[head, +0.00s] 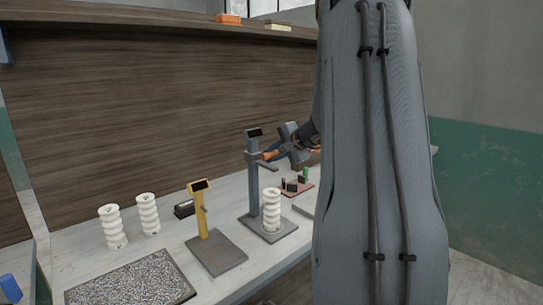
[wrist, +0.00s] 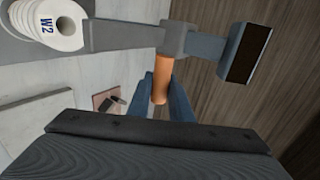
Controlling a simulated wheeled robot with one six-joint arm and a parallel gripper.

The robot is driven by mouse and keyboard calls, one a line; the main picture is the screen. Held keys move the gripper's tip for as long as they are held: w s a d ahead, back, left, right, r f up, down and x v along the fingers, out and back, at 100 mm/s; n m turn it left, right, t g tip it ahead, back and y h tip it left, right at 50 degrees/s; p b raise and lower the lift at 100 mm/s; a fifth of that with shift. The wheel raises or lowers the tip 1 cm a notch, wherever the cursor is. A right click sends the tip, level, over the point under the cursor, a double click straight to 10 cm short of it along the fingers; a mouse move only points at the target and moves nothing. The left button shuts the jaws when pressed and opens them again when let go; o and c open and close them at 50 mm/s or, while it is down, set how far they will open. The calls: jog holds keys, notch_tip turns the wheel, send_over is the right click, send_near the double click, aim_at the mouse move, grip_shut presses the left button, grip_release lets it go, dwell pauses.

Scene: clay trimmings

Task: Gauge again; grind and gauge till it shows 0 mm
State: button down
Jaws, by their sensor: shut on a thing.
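My gripper (head: 285,153) is shut on the orange handle (head: 270,155) of the blue-grey gauge stand (head: 253,195); the wrist view shows my gripper (wrist: 163,92) with its fingers on both sides of that handle. The gauge's slide sits high on its column, near the dark display (head: 254,133); I cannot read a value. A white ribbed piece (head: 271,212) stands upright on the stand's base, apparently below the slide's arm with a gap. In the wrist view it is marked W2 (wrist: 48,25). A speckled grey slab (head: 130,283) lies at the front left.
A yellow stand with a dark display (head: 202,212) is left of the blue-grey one. Two more white ribbed pieces stand further left, one (head: 112,228) and another (head: 148,215). A black box (head: 184,208) and a pink mat (head: 303,188) with small items are on the bench.

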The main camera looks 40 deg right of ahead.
notch_tip(320, 180, down, 7)
jog(key=b, duration=0.7)
jog(key=shift+b, duration=0.3)
jog(key=shift+r+b, duration=0.2)
jog(key=shift+b, duration=0.1)
dwell(0.6)
jog(key=shift+f+b, duration=0.8)
jog(key=shift+b, duration=0.1)
dwell(4.1)
jog(key=shift+r, duration=0.15)
